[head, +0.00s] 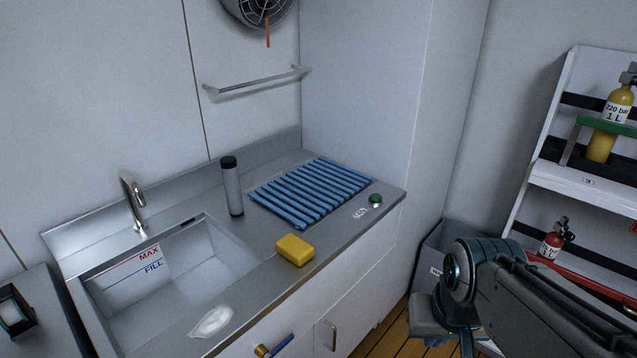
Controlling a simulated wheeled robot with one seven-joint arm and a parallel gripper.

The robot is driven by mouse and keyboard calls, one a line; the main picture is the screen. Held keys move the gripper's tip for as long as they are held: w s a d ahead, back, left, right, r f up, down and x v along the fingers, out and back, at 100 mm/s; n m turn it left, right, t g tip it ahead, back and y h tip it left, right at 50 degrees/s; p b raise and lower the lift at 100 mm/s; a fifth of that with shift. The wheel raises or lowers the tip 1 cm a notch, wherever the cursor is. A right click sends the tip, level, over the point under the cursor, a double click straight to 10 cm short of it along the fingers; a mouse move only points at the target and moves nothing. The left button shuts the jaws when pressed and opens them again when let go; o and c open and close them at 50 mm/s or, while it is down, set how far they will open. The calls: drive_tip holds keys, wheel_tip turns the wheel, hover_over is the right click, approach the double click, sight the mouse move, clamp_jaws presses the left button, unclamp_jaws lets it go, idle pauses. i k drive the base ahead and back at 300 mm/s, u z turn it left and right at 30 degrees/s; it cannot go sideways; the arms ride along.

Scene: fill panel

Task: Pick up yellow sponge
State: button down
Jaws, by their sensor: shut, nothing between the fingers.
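The yellow sponge (295,250) is a rounded block. It lies flat on the grey steel counter (262,222), near its front edge and to the right of the sink. Nothing covers it or touches it from above. Part of my arm shows at the lower right, in front of a grey bin and well to the right of the sponge. I cannot make out my gripper's fingers in this view.
A grey cylinder with a black cap (232,187) stands behind the sponge. A blue slatted rack (310,192) and a green knob (375,199) lie to its right. The sink (180,278) and a white cloth-like patch (211,321) are left. A shelf (565,178) holds gas bottles.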

sight(296, 249)
drive_tip(key=u, duration=1.25)
drive_tip(key=k, duration=0.4)
drive_tip(key=z, duration=0.9)
drive_tip(key=i, duration=1.05)
drive_tip(key=u, duration=0.8)
